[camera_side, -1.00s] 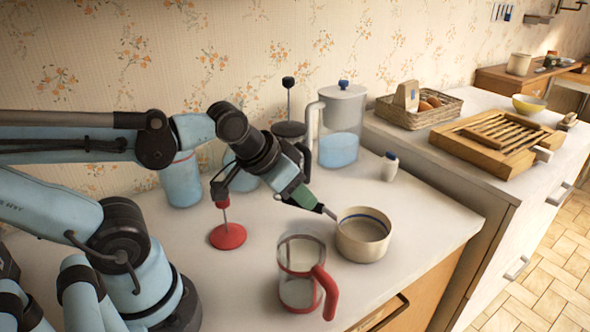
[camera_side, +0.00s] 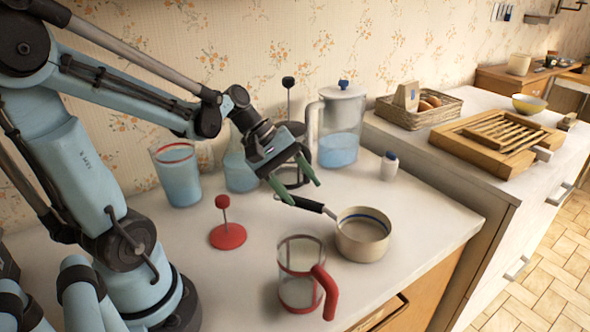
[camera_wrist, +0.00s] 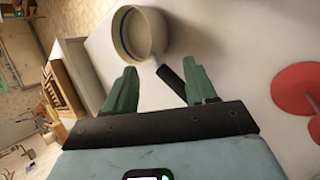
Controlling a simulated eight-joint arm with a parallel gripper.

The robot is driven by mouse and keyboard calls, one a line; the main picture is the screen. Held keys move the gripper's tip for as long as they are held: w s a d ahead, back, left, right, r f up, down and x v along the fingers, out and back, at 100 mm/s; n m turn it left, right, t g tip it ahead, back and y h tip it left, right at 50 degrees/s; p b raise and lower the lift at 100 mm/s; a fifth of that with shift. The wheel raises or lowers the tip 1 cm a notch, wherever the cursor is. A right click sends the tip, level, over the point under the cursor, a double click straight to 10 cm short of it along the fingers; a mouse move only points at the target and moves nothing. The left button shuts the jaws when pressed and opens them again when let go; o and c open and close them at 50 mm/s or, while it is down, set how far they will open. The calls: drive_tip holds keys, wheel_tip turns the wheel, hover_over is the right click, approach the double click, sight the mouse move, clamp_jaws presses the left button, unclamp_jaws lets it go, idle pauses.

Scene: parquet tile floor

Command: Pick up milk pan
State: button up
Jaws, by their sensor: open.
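The milk pan (camera_side: 362,240) is a small cream pan with a blue line inside its rim and a black handle (camera_side: 308,204). It sits upright on the white counter, handle toward my arm. My gripper (camera_side: 304,192) is open, with green fingers, above the handle. In the wrist view the pan (camera_wrist: 142,36) is at the top. The handle (camera_wrist: 172,82) reaches down between my gripper's fingers (camera_wrist: 160,78), closer to the right one, which hides its lower end. Whether a finger touches the handle, I cannot tell.
A glass jug with a red handle (camera_side: 325,292) stands in front of the pan. A red-based plunger (camera_side: 228,236) is to the left. A water pitcher (camera_side: 340,130), a French press and a small white bottle (camera_side: 390,165) stand behind. Counter right of the pan is clear.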

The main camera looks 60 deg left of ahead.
drive_tip(key=a+r+n+t+h, duration=0.1)
drive_tip(key=a+n+t+h, duration=0.2)
drive_tip(key=a+n+h, duration=0.35)
drive_tip(key=n, duration=0.2)
approach(296, 198)
drive_tip(key=shift+y, duration=0.45)
drive_tip(key=shift+x, duration=2.6)
drive_tip(key=x, duration=0.5)
drive_tip(key=shift+d+r, duration=0.1)
drive_tip(key=shift+r, duration=0.2)
clamp_jaws()
